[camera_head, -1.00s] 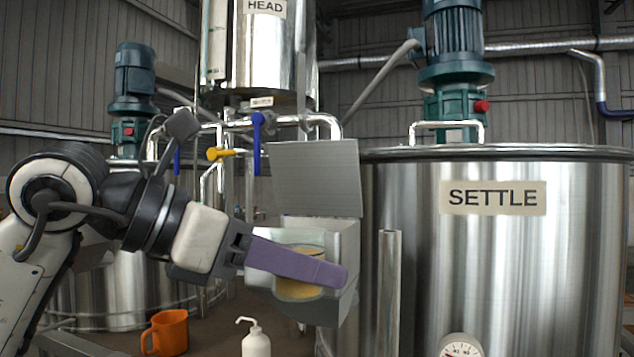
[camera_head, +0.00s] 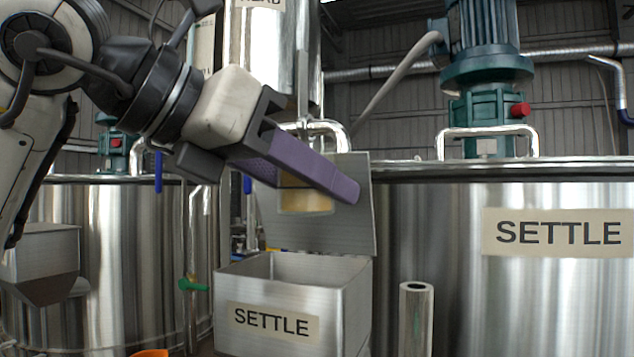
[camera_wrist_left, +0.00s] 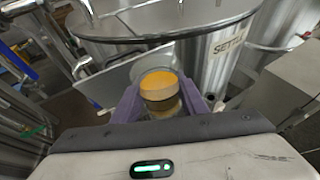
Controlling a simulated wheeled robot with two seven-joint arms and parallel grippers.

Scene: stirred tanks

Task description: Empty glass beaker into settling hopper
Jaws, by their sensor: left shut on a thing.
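The glass beaker (camera_head: 303,201) holds something yellow-orange and is between the purple fingers of my left gripper (camera_head: 318,184), which is shut on it. In the left wrist view the beaker (camera_wrist_left: 158,88) looks upright, with the yellow contents near its top. The settling hopper (camera_head: 295,290) is an open metal box labelled SETTLE, with its lid (camera_head: 358,215) raised behind it. The beaker is held above the hopper's opening, in front of the lid. The fingers hide part of the beaker. My right gripper is not in view.
The large SETTLE tank (camera_head: 470,290) stands right of the hopper. A short upright metal pipe (camera_head: 416,315) stands between them. Another tank (camera_head: 110,270) and a metal hopper (camera_head: 40,260) are at left. An orange jug (camera_head: 150,353) barely shows at the bottom edge.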

